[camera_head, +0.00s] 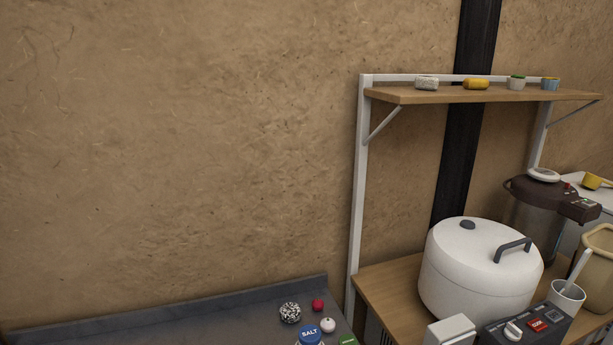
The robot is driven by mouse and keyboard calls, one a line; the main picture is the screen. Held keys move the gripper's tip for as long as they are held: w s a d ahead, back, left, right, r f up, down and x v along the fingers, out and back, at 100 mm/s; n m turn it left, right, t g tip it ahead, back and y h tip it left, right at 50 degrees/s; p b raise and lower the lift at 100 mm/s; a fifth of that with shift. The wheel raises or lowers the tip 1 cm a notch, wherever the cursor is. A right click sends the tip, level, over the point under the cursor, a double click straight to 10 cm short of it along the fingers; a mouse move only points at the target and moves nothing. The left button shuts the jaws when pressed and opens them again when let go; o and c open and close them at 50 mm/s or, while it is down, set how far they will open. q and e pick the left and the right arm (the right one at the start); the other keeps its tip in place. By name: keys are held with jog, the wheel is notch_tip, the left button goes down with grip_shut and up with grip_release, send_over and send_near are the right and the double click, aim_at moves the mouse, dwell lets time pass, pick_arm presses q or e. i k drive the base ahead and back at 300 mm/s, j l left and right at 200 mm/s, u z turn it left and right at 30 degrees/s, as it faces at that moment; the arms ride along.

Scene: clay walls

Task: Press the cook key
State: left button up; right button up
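The cook key (538,325) is a small red key with pale lettering on a dark control panel (496,333) near the bottom right. A pale dial (513,330) sits to its left on the same panel. The panel is at the front of a large white rounded cooker (473,285) with a dark handle on its lid. The panel's lower part is cut off by the picture edge. Neither of my grippers is in view, and nothing covers the key.
The cooker stands on a wooden surface (384,289) under a shelf (440,97) with small containers. A white block (450,331) stands left of the panel. A cup (565,299) with a utensil is close right. A dark pot (537,213) stands behind. A grey counter (222,329) holds small items.

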aim_at(538, 324)
jog(key=k+l+z, duration=0.25)
jog(key=z, duration=0.25)
jog(key=k+l+z, duration=0.15)
jog(key=l+z, duration=0.3)
